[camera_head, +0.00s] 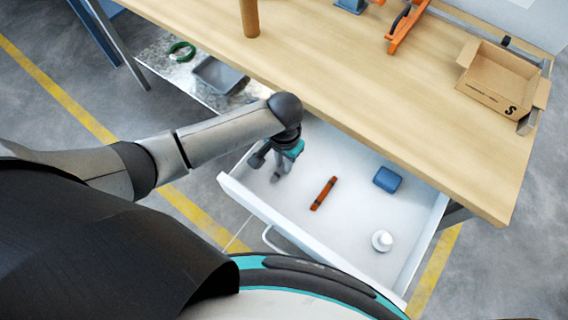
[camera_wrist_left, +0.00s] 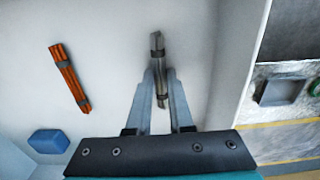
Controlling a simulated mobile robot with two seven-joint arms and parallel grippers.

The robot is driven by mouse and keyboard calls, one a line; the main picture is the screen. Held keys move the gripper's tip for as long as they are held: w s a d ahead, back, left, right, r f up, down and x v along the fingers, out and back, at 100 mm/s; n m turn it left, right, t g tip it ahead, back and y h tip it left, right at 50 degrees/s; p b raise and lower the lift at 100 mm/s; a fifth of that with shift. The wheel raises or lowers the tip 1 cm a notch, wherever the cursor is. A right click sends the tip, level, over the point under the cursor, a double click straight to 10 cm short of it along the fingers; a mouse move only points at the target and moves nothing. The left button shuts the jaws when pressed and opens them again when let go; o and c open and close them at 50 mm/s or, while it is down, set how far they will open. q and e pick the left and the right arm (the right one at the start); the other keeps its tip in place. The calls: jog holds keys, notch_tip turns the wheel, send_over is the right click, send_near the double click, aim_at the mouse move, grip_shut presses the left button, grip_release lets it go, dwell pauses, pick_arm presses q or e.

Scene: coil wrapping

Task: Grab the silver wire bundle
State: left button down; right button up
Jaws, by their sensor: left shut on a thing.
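The silver wire bundle (camera_wrist_left: 157,48) shows in the left wrist view as a thin grey rod with dark bands, upright in the picture over the white drawer floor. My left gripper (camera_wrist_left: 160,95) is shut on it, with a finger on each side near its middle. In the head view my left gripper (camera_head: 277,172) reaches down into the left part of the open drawer (camera_head: 330,243), and the bundle is mostly hidden by it. I cannot tell whether the bundle touches the drawer floor. My right gripper is not in view.
An orange bundle (camera_head: 323,193), a blue block (camera_head: 387,179) and a white round object (camera_head: 382,240) lie in the drawer, right of my gripper. The wooden tabletop (camera_head: 330,60) overhangs the drawer's back. A cardboard box (camera_head: 500,80) stands on the table.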

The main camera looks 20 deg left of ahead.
pick_arm(q)
notch_tip(320, 180, up, 20)
jog(key=p, duration=0.6)
dwell(0.8)
